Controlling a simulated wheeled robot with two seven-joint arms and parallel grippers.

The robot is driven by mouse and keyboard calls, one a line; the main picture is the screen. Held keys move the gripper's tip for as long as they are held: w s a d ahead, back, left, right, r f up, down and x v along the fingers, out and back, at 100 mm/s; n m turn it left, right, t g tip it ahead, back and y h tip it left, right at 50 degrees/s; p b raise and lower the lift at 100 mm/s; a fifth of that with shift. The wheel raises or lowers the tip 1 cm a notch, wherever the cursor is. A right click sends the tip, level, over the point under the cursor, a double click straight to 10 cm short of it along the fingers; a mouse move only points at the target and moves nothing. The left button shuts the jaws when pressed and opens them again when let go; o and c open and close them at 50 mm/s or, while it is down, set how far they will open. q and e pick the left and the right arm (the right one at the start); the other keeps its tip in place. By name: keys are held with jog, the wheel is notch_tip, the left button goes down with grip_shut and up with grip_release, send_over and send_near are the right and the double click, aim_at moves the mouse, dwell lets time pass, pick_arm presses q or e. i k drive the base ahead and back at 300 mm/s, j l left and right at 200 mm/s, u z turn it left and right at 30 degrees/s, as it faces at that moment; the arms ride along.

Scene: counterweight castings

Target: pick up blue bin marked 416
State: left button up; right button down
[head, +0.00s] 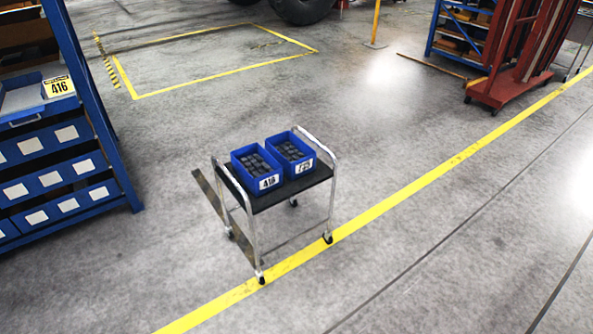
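A blue bin (244,174) with a white label that appears to read 416 stands upright on the left of a small cart's black top. It holds several dark castings. A second blue bin (287,171), with castings and a label I cannot read clearly, stands close beside it on the right. A yellow 416 sign (59,86) is on the blue rack at the left, beside an open blue tray (30,117). Neither of my grippers is in view.
The wheeled cart (331,197) stands by a yellow floor line (404,194). The blue rack (117,173) holds several labelled blue bins. A red trolley (510,80) and another blue rack stand at the back right.

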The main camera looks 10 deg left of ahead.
aim_at(259, 172)
jog(key=i+j+z, duration=0.15)
jog(key=j+z, duration=0.15)
jog(key=i+j+z, duration=0.1)
jog(key=j+z, duration=1)
jog(key=j, duration=3.5)
